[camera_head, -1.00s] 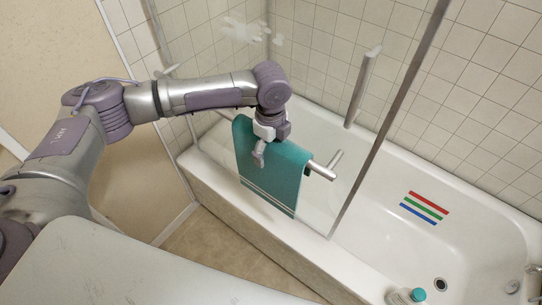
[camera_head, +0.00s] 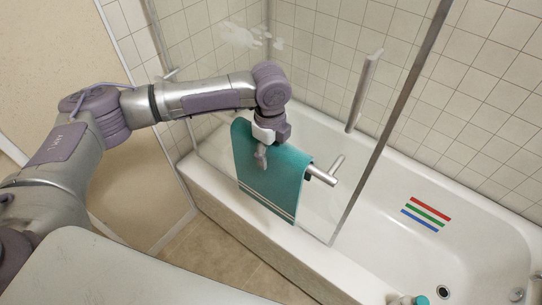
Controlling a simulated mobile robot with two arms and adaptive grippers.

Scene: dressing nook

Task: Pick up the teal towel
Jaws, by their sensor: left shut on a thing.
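The teal towel (camera_head: 272,182) hangs folded over a metal bar (camera_head: 320,174) on the outer side of the glass screen of the bathtub. It has pale stripes near its lower edge. My left gripper (camera_head: 261,160) reaches down onto the upper part of the towel and is shut on it. The fingertips are small in view, and the part of the bar under the towel is hidden. My right gripper is not in view.
The white bathtub (camera_head: 385,165) lies behind the glass screen (camera_head: 335,130), whose metal edge runs diagonally. A bottle with a teal cap (camera_head: 421,300) stands at the tub's near rim. A pale surface (camera_head: 120,270) fills the lower left. Open floor (camera_head: 215,255) lies before the tub.

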